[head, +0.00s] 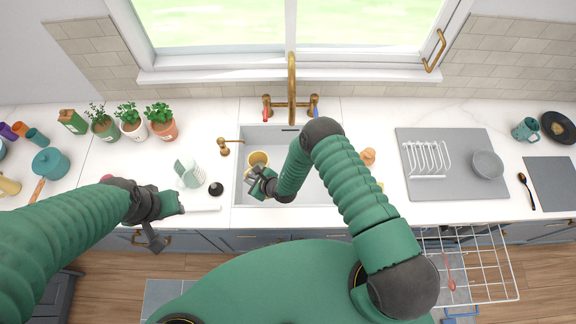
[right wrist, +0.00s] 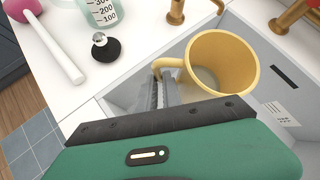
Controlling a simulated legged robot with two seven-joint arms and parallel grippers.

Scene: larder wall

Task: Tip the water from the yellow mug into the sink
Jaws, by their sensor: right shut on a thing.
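The yellow mug (head: 259,158) is inside the outline of the white sink (head: 280,216), near its left wall. Its mouth faces up toward the head camera, so it looks roughly upright. My right gripper (head: 257,178) is shut on the mug's handle; the right wrist view shows the fingers (right wrist: 165,88) at the handle of the mug (right wrist: 222,60). A greyish patch shows inside the mug, but I cannot tell whether it is water. My left gripper (head: 178,204) is over the counter left of the sink; its fingertips are unclear.
A brass tap (head: 291,85) stands behind the sink. Left of the sink are a measuring jug (head: 188,174), a black stopper (head: 215,189) and a pink-headed tool with a white handle (right wrist: 55,48). A grey mat (head: 425,185) with a white rack lies to the right.

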